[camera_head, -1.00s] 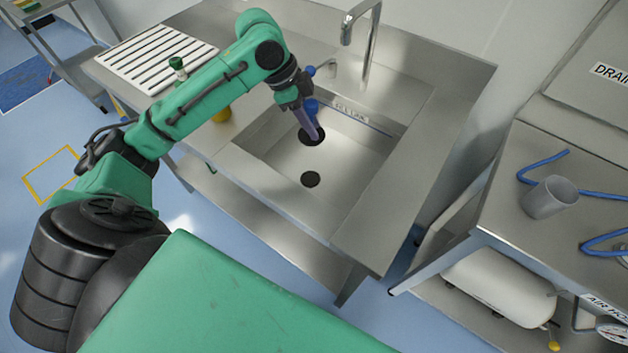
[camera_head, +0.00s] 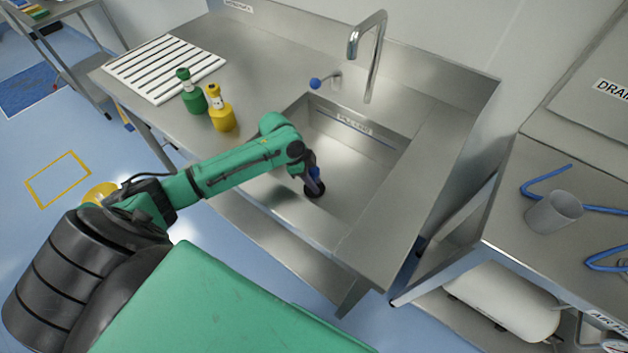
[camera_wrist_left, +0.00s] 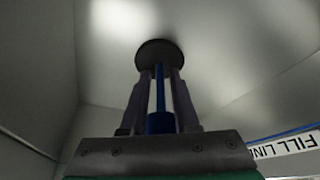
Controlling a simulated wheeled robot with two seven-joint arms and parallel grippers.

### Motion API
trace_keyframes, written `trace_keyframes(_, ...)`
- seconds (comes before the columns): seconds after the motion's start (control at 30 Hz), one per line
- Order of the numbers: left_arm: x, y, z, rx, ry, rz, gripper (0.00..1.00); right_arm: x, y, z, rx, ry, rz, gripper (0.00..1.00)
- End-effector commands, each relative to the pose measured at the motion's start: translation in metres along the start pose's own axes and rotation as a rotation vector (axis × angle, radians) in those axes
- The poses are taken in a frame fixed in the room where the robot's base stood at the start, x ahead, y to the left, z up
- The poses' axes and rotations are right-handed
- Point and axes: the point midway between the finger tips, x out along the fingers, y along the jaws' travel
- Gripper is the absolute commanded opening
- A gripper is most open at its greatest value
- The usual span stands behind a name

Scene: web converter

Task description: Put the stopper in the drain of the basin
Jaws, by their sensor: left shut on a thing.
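The stopper (camera_head: 314,189) has a dark round disc and a blue stem. It is down at the floor of the steel basin (camera_head: 350,176) in the head view. My left gripper (camera_head: 313,178) reaches down into the basin and is shut on the stem. In the left wrist view the stem (camera_wrist_left: 160,112) stands between the two fingers, with the dark disc (camera_wrist_left: 160,54) beyond the fingertips. The drain does not show apart from the disc, which appears to cover it. I cannot tell whether the disc is seated or just above. My right gripper is not in view.
A tap (camera_head: 368,60) and a blue-knobbed lever (camera_head: 322,82) stand behind the basin. A green bottle (camera_head: 193,98) and a yellow bottle (camera_head: 221,112) stand left of it, near a white slatted rack (camera_head: 165,66). A grey cup (camera_head: 553,212) is on the right bench.

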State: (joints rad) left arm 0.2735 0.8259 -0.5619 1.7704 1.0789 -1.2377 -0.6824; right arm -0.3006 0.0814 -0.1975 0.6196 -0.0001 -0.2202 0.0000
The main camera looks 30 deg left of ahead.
Motion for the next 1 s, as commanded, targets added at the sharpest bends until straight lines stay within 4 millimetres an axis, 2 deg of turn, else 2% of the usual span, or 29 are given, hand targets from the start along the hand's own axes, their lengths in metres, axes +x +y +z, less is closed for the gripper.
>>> trace_keyframes(0.07,0.003,0.000,0.001,0.000,0.000,0.000,0.00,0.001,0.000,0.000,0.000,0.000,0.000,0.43)
trace_keyframes(0.1,0.002,0.000,0.001,0.000,0.000,0.000,0.44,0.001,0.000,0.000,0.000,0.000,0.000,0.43)
trace_keyframes(0.13,0.002,0.000,0.001,0.000,0.000,0.000,0.56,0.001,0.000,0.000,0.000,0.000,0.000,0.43)
trace_keyframes(0.17,0.002,0.000,0.001,0.000,0.000,0.000,0.60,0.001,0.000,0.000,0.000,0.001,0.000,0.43)
trace_keyframes(0.43,0.001,0.000,0.001,0.000,0.000,0.000,0.60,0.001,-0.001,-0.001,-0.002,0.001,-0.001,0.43)
trace_keyframes(0.57,-0.005,0.000,-0.001,0.000,0.001,-0.001,0.60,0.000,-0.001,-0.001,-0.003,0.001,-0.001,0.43)
trace_keyframes(0.67,-0.020,-0.001,0.000,0.001,-0.001,-0.003,0.60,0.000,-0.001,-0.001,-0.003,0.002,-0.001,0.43)
trace_keyframes(1.0,-0.097,-0.001,0.000,0.001,-0.003,-0.002,0.60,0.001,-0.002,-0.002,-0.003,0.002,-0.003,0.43)
